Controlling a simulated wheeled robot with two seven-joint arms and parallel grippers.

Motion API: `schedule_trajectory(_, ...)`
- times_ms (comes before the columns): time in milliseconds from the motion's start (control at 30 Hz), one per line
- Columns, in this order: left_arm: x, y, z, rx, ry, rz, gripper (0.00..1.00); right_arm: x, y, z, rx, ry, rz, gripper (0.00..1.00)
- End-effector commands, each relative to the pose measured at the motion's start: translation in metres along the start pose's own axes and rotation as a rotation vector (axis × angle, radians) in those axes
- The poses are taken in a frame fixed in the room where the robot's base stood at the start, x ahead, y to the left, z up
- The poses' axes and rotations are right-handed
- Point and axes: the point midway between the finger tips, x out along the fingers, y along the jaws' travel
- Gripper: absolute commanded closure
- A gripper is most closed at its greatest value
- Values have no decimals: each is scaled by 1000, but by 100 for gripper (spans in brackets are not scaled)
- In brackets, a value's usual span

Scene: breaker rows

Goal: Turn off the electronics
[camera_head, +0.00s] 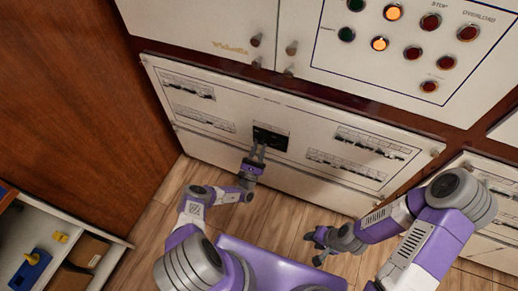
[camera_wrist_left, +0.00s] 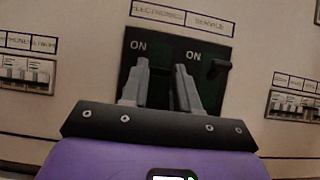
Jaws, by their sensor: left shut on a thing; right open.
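The black switch plate (camera_head: 270,138) sits in the middle of the white breaker panel. In the left wrist view, the plate (camera_wrist_left: 203,54) carries the labels ELECTRONICS (camera_wrist_left: 158,13) on the left and SERVICE (camera_wrist_left: 209,24) on the right, with an ON mark under each. My left gripper (camera_head: 257,152) reaches the plate. In the left wrist view its fingers (camera_wrist_left: 160,80) are around the dark electronics switch lever, which is mostly hidden between them. The service switch lever (camera_wrist_left: 217,68) stands free right of the fingers. My right gripper (camera_head: 319,246) is open and empty, low above the floor.
Breaker rows lie left (camera_head: 187,85) and right (camera_head: 372,142) of the plate. Above is a cabinet with lit and dark round lamps (camera_head: 394,12). A brown wooden wall (camera_head: 80,100) is at the left, with a shelf (camera_head: 60,240) below it. Wooden floor (camera_head: 285,205) lies in front.

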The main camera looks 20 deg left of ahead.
Motion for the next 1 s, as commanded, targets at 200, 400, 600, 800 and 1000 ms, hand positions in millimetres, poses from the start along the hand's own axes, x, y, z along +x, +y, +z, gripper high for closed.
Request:
schedule_trajectory(200, -2, 0, -2, -1, -9, 0, 100, 0, 0, 0, 0, 0, 0, 57)
schedule_trajectory(400, -2, 0, -2, -1, -9, 0, 100, 0, 0, 0, 0, 0, 0, 57)
schedule_trajectory(600, -1, 0, -2, -1, -9, 1, 53, 0, 0, 0, 0, 0, 0, 57)
schedule_trajectory(800, -1, 0, -1, 0, -11, 1, 45, 0, 0, 0, 0, 0, 0, 57)
schedule_trajectory(1000, -5, 0, -1, 0, -10, 1, 45, 0, 0, 0, 0, 0, 0, 57)
